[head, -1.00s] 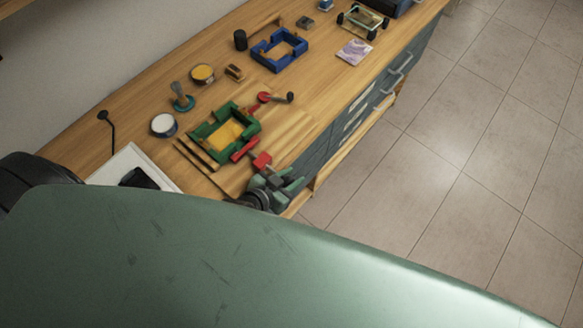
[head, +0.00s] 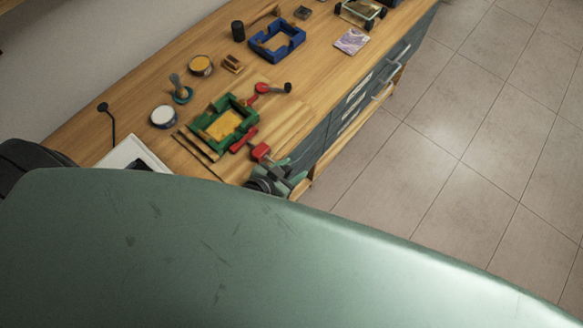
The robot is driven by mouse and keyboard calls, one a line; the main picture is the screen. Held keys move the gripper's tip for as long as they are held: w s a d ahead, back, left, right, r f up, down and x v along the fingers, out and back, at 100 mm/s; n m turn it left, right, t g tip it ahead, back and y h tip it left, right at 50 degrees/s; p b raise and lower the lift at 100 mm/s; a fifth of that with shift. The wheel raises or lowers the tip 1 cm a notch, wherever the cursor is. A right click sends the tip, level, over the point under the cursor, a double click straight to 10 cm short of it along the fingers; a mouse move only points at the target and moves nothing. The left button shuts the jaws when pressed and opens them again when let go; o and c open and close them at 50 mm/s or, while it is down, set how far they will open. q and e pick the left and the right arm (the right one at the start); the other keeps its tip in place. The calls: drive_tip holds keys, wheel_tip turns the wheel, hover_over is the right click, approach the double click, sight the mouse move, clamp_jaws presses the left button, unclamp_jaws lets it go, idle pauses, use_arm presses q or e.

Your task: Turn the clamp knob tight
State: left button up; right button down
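A green square frame (head: 205,107) with an orange-yellow panel (head: 224,125) inside lies on the workbench. A red clamp bar (head: 243,140) sits at its near right side. A red block-like part (head: 261,151), which looks like the clamp knob, stands out toward the bench's front edge. My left gripper (head: 279,168) is at this edge, just below and right of that red part. Whether it touches the part cannot be told. Its fingers are small and partly hidden, so their opening is unclear. My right gripper is not in view.
A red part with a dark crank handle (head: 287,88) lies behind the frame. Tiled floor (head: 450,130) is open at right.

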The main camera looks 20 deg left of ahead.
use_arm(q)
drive_tip(key=b+v, duration=0.1)
drive_tip(key=v, duration=0.7)
drive_tip(key=shift+f, duration=0.1)
drive_tip(key=shift+d, duration=0.1)
